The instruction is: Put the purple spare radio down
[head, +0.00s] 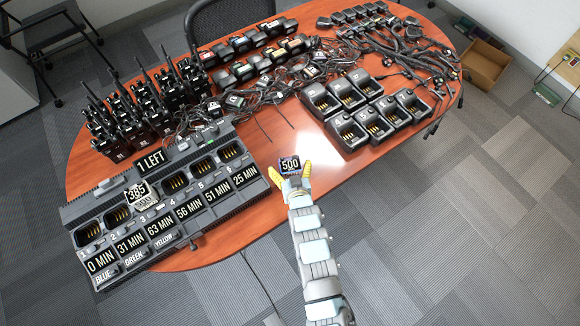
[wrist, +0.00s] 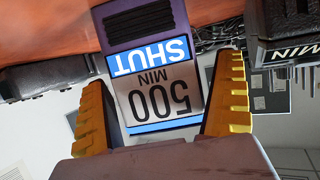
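The purple spare radio (wrist: 138,45) is in front of my gripper. In the wrist view it shows upside down, with a dark grille and a label reading 500 MIN and SHUT. In the head view its 500 label (head: 290,164) shows near the front edge of the orange table. My gripper (wrist: 165,85) has its yellow fingers spread, one on each side of the radio; a gap shows beside the right finger. My gripper also shows in the head view (head: 291,174). I cannot tell whether the radio's base touches the table.
A multi-bay charger (head: 225,192) with minute labels lies to the left, with several black radios (head: 150,105) behind it. Single chargers (head: 350,129) stand to the right. Tangled cables and more devices fill the back. Bare orange tabletop (head: 262,137) shows between the chargers.

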